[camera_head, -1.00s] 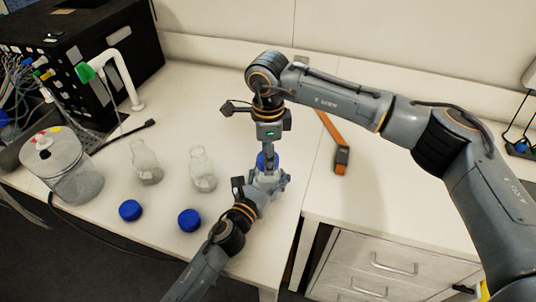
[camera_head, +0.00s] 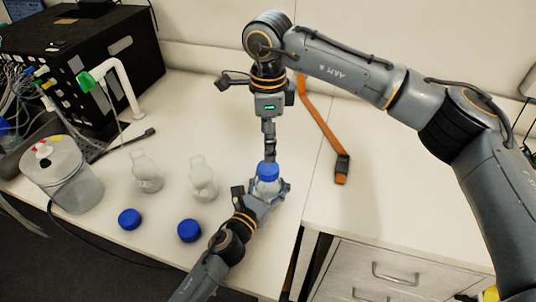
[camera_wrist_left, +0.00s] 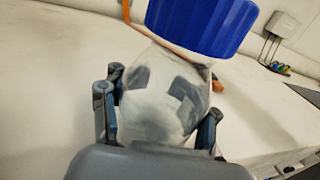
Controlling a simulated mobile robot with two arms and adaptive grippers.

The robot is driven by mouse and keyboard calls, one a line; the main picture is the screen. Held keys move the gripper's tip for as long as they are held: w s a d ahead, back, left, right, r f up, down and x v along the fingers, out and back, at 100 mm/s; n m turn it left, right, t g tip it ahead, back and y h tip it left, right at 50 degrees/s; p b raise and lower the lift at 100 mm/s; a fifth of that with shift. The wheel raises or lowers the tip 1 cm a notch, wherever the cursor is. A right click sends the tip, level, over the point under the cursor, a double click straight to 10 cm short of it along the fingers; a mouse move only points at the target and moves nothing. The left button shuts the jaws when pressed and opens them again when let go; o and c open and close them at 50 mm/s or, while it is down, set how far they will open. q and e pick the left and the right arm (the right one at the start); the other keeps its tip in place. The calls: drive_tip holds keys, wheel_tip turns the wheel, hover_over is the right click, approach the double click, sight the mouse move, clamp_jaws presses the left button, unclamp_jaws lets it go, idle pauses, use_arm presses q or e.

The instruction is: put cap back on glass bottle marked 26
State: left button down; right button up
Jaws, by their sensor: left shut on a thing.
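A clear glass bottle (camera_wrist_left: 162,95) is held in my left gripper (camera_wrist_left: 158,118), whose fingers are shut around its body. In the head view, this bottle (camera_head: 267,187) stands above the table's right part, with my left gripper (camera_head: 264,193) around it. A blue cap (camera_wrist_left: 201,22) sits on top of its neck; the cap (camera_head: 268,171) also shows in the head view. The cap hides the bottle mouth. My right gripper (camera_head: 270,152) points down just above the cap and appears clear of it; its finger gap cannot be made out. No number is readable on any bottle.
Two uncapped glass bottles, one (camera_head: 146,172) at left and one (camera_head: 203,178) nearer, stand on the table. Two blue caps (camera_head: 130,219) (camera_head: 189,230) lie in front of them. A lidded jar (camera_head: 64,175) stands at far left.

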sight(262, 197)
drive_tip(key=shift+r, duration=1.7)
use_arm(q)
drive_tip(key=shift+c, duration=1.5)
unclamp_jaws()
drive_tip(key=v, duration=1.2)
